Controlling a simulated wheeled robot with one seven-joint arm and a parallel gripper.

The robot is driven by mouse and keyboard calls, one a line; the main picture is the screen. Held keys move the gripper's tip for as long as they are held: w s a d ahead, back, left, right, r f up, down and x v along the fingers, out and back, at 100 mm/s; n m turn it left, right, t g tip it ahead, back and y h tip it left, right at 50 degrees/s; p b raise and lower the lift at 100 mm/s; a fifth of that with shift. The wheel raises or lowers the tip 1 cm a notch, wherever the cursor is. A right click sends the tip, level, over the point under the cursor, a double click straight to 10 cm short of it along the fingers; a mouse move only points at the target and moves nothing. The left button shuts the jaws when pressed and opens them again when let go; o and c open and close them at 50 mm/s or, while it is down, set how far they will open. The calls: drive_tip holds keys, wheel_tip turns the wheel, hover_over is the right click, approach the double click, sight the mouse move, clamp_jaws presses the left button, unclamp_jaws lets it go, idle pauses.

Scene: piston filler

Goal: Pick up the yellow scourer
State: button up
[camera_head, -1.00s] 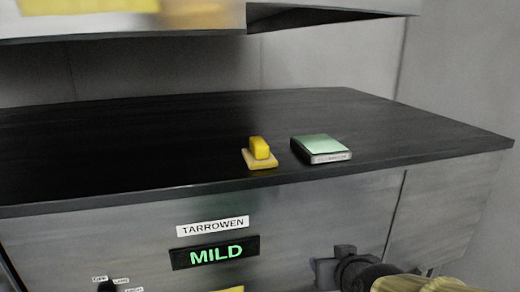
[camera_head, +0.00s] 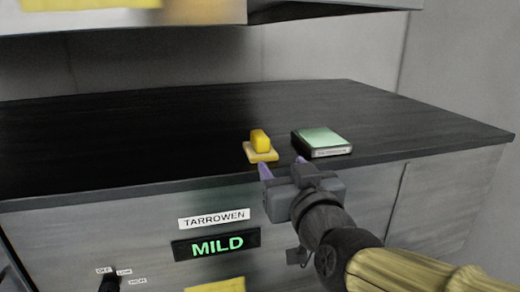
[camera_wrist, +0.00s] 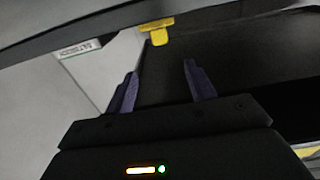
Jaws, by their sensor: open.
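The yellow scourer (camera_head: 261,147), a pale yellow base with a brighter yellow grip on top, sits on the black counter (camera_head: 130,140) near its front edge. It also shows at the top of the wrist view (camera_wrist: 156,29), partly cut by a dark edge. My gripper (camera_head: 283,167) is just in front of the counter's edge, below and slightly right of the scourer in the head view. Its purple fingers are apart, with nothing between them; they also show in the wrist view (camera_wrist: 161,88). The scourer lies beyond the fingertips, apart from them.
A box with a green top (camera_head: 322,141) stands close to the right of the scourer. A cabinet (camera_head: 330,8) overhangs the counter. The front panel carries a TARROWEN label (camera_head: 214,219), a green MILD display (camera_head: 216,243) and a black knob (camera_head: 109,283). The counter's left side is clear.

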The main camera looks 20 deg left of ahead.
drive_tip(key=b+x, duration=0.2)
drive_tip(key=p, duration=0.3)
approach(259, 134)
drive_tip(key=x, duration=0.4)
drive_tip(key=shift+w+a+f, duration=0.1)
drive_tip(key=shift+w+f, duration=0.1)
drive_tip(key=shift+w, duration=0.2)
drive_tip(key=p+x, duration=0.2)
drive_tip(key=x, duration=0.1)
drive_tip(key=shift+w+a, duration=0.2)
drive_tip(key=shift+w, duration=0.1)
drive_tip(key=shift+w+a+f+p, duration=0.1)
drive_tip(key=shift+w+a+p, duration=0.35)
drive_tip(key=shift+w, duration=0.15)
drive_tip(key=shift+d, duration=0.1)
drive_tip(key=shift+c, duration=0.2)
